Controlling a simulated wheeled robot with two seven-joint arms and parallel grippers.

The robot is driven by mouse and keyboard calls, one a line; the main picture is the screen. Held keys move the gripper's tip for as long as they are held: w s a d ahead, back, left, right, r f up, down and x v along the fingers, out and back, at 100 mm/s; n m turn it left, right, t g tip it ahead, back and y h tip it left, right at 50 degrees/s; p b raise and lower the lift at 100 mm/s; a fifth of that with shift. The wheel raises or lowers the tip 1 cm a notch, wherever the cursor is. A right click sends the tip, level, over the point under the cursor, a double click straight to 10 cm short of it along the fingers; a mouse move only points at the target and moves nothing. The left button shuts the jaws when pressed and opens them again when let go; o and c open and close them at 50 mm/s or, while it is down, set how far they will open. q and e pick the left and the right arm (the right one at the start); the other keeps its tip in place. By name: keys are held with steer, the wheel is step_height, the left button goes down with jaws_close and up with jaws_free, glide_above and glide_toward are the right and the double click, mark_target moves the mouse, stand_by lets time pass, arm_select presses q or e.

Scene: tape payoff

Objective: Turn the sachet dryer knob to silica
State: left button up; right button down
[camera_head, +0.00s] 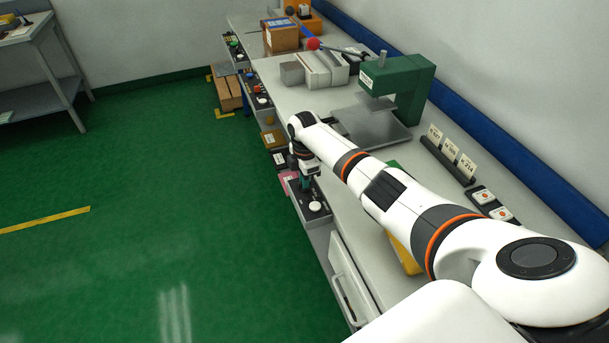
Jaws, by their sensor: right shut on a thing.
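My right arm reaches from the lower right across the bench. My right gripper (305,183) points down at a dark control panel (318,216) on the bench's front edge. It is shut on what seems to be a knob there, mostly hidden by the fingers. A white round knob (314,206) on the same panel sits just below the gripper and looks clear of it. I cannot read the panel's marks, so the knob's setting and the word silica cannot be made out. My left gripper is not in view.
A green press (398,84) stands on the bench behind my arm. Label cards (450,150) stand at the right. More front panels with knobs (262,100) run along the edge. Boxes (281,36) stand at the far end. The green floor (150,220) on the left is clear.

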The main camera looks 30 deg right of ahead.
steer(key=m+p, duration=0.1)
steer(key=m, duration=0.3)
steer(key=shift+r+m+p, duration=0.15)
steer(key=shift+m+p, duration=0.15)
steer(key=shift+m, duration=0.1)
steer(key=shift+m+p, duration=0.65)
steer(key=shift+m, duration=1.85)
steer(key=c, duration=1.5)
jaws_free()
step_height(320, 180, up, 12)
steer(key=shift+b, duration=0.4)
